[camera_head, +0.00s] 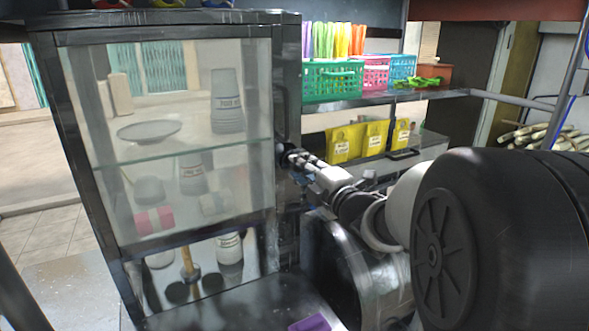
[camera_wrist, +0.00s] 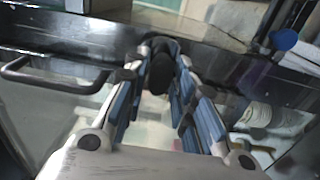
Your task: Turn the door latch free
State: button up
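A dark-framed glass cabinet (camera_head: 160,160) stands at the left in the head view, its framed door facing me. The door latch is a small black knob (camera_wrist: 160,72), seen in the wrist view at the middle top. My gripper (camera_head: 293,157) points left at the cabinet's right-hand edge in the head view. In the wrist view its two blue-padded fingers (camera_wrist: 161,80) lie on either side of the knob, close against it. Contact on the right side is hard to see. In the head view the latch is mostly hidden behind my fingers.
Cups, a plate (camera_head: 149,130) and bottles stand behind the glass. A shelf with green (camera_head: 332,82) and pink baskets and yellow packets (camera_head: 344,143) is behind my arm. A black bar handle (camera_wrist: 55,75) shows left in the wrist view. A purple item (camera_head: 311,323) lies low in front.

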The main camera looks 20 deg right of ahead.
grip_shut()
jog(key=shift+r+m+p, duration=0.1)
jog(key=shift+m+p, duration=2.3)
jog(key=shift+m, duration=6.6)
jog(key=shift+o, duration=2.4)
grip_release()
